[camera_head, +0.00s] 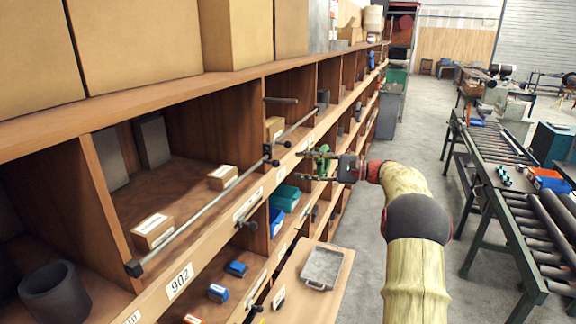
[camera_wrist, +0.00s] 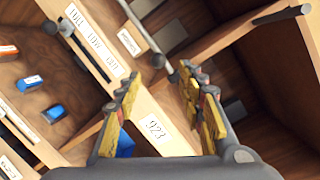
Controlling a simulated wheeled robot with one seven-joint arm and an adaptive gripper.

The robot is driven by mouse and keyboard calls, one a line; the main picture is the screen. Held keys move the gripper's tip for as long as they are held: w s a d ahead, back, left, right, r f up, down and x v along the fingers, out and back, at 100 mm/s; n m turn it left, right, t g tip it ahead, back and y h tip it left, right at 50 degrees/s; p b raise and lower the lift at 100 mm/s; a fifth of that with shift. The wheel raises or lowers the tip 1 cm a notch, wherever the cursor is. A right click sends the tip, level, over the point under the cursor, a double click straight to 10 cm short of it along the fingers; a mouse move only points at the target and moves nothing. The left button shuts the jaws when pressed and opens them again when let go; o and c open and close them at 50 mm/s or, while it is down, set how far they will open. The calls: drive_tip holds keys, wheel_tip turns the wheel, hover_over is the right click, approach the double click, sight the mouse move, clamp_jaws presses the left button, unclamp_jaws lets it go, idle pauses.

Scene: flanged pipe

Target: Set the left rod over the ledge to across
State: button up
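A long thin grey rod (camera_head: 200,213) runs along the front of the left bay, just above the ledge (camera_head: 215,235). It has a dark block at its near end and a dark fitting (camera_head: 270,155) at its far end. A grey rod also shows between my fingers' far side in the wrist view (camera_wrist: 140,27). A short dark rod (camera_head: 281,100) with a capped end stands out farther along; which rod is the left one I cannot tell for certain. My gripper (camera_head: 305,167) is open and empty in front of the shelf, with its fingers (camera_wrist: 160,72) apart near the ledge.
Below the ledge are a dark knob (camera_head: 247,224), blue boxes (camera_head: 236,268) and teal bins (camera_head: 285,198). Two small cartons (camera_head: 153,231) (camera_head: 222,177) sit in the left bay. The aisle is open at right.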

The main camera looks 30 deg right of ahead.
drive_tip(key=shift+v, duration=1.5)
